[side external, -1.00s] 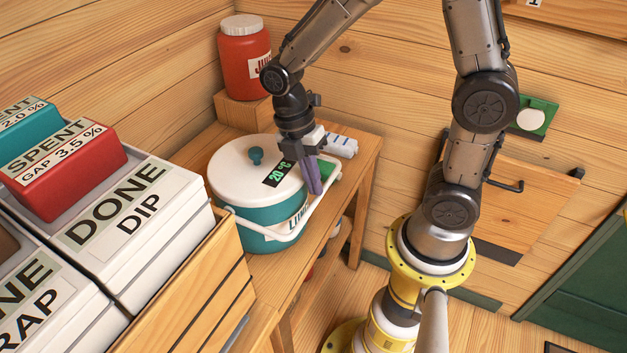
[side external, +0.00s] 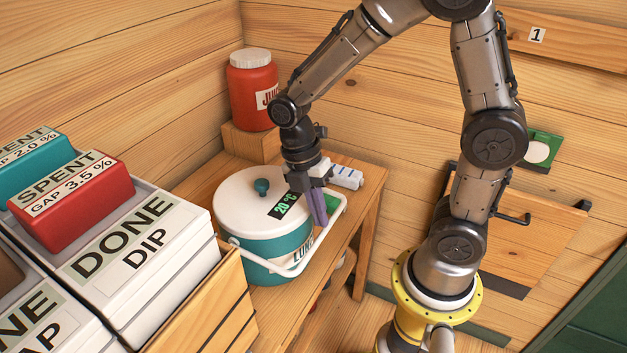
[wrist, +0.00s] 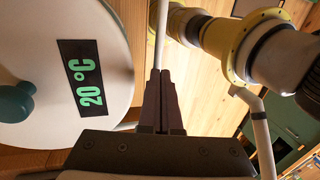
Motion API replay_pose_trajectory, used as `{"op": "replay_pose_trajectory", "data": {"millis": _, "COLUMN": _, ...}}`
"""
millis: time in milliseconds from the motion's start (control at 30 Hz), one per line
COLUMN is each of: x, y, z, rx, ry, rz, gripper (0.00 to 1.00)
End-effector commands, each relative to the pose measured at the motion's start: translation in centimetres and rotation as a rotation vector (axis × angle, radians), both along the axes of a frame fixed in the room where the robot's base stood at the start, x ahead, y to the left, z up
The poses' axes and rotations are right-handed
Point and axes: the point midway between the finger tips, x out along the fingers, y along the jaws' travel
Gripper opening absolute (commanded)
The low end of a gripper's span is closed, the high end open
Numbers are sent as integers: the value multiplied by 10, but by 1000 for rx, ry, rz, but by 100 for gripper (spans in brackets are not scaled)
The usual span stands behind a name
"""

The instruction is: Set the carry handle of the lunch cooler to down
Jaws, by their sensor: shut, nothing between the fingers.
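The lunch cooler (side external: 262,242) is a round teal tub with a white lid (side external: 240,205), a teal knob and a green "20 °C" display. It stands on a wooden bench; its lid also shows in the wrist view (wrist: 50,125). Its white carry handle (side external: 312,254) is swung out to the right side of the tub, sloping low in front of the label. My gripper (side external: 320,222) points down at the lid's right edge, its purple-grey fingers shut and empty, close beside the handle. In the wrist view the fingertips (wrist: 160,74) meet or overlap the white handle bar (wrist: 160,35); contact is unclear.
A red jar (side external: 252,90) stands on a wooden block behind the cooler. A white tube (side external: 346,177) lies behind my gripper. A wooden crate (side external: 205,310) with "DONE DIP" and "SPENT" boxes is at the left front. Bare bench (side external: 300,300) shows in front.

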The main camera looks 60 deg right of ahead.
Motion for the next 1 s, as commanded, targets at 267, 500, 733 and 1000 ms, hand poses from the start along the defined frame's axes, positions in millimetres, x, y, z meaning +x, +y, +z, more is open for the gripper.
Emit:
{"op": "replay_pose_trajectory", "data": {"millis": 267, "x": 11, "y": 0, "z": 59, "rx": 0, "ry": -8, "rz": -1, "gripper": 0}}
{"op": "replay_pose_trajectory", "data": {"millis": 500, "x": 18, "y": 0, "z": 103, "rx": 0, "ry": -5, "rz": -1, "gripper": 0}}
{"op": "replay_pose_trajectory", "data": {"millis": 733, "x": 20, "y": -1, "z": 123, "rx": 0, "ry": -7, "rz": -3, "gripper": 0}}
{"op": "replay_pose_trajectory", "data": {"millis": 1000, "x": -17, "y": -8, "z": 159, "rx": 1, "ry": -179, "rz": -64, "gripper": 0}}
